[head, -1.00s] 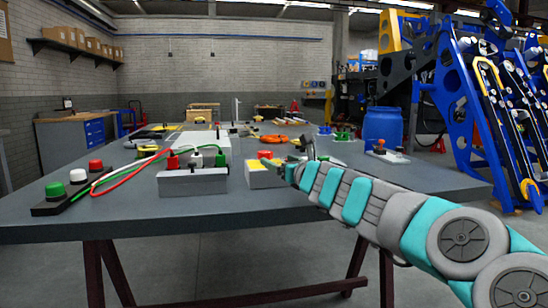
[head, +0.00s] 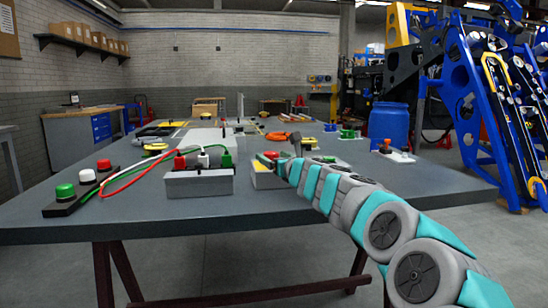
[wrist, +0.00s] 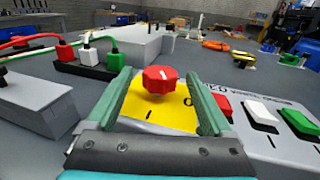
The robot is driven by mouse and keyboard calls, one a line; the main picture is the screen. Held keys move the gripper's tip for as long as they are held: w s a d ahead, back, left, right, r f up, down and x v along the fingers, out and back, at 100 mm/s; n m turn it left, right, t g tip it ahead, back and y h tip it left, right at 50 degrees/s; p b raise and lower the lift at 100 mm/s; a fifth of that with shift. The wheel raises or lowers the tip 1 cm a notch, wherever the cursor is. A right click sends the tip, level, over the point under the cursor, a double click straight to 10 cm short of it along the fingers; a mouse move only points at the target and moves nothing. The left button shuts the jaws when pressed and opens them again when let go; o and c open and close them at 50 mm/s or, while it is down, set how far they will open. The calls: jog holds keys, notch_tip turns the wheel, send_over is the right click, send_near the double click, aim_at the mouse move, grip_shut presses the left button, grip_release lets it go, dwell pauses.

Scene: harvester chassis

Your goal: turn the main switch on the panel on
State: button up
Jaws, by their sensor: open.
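The main switch is a red faceted knob (wrist: 160,79) on a yellow plate (wrist: 172,112) with a black "I" mark, in the middle of the wrist view. A small pale mark shows on the knob, but I cannot tell its setting. The plate sits on the grey panel box (wrist: 262,150), which also shows in the head view (head: 268,181), partly behind my arm. My gripper (wrist: 161,84) is open, one finger on each side of the knob in the picture. I cannot tell whether either finger touches it. In the head view my gripper's tip is at the panel and hard to make out.
Red, white and green rocker switches (wrist: 262,114) sit right of the knob. A strip with round buttons (head: 84,189) lies at the table's left front.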

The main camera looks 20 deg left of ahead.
jog(key=shift+f, duration=0.1)
grip_shut()
dwell(0.6)
